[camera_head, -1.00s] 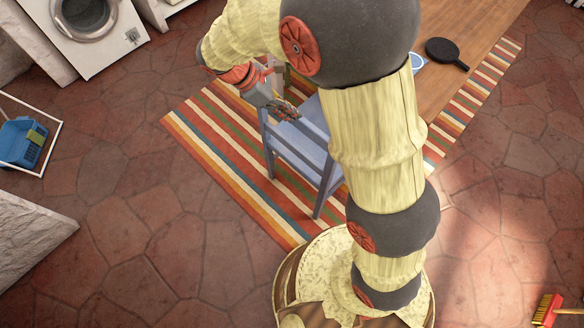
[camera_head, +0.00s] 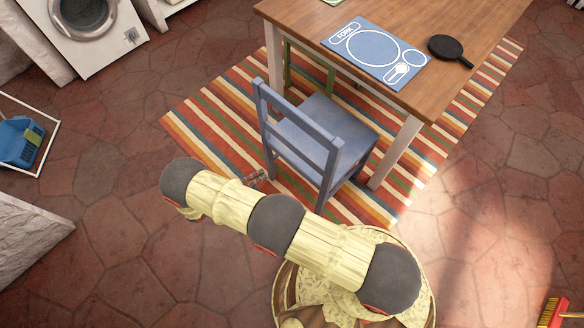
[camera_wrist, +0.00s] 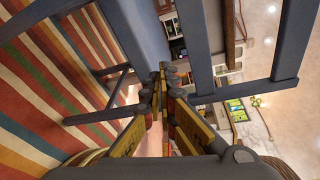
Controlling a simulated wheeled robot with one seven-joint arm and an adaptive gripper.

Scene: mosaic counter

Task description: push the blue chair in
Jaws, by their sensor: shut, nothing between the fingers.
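The blue chair (camera_head: 302,138) stands upright on the striped rug beside the wooden table (camera_head: 470,65), backrest towards me. Its seat (camera_head: 335,122) faces the table; how far it reaches under the tabletop is hard to tell. My gripper (camera_head: 258,177) is low, left of the chair's near side and behind its backrest, partly hidden by my arm. In the wrist view my gripper (camera_wrist: 166,76) is shut and empty, pointing towards the chair. The chair's blue bars (camera_wrist: 197,45) fill much of that view around the fingertips; contact cannot be told.
A blue placemat (camera_head: 376,52) and a black pan (camera_head: 446,48) lie on the table. Green chair parts (camera_head: 327,68) show beyond the blue chair. A white table leg (camera_head: 396,152) stands right of it. Open tiled floor lies left and right.

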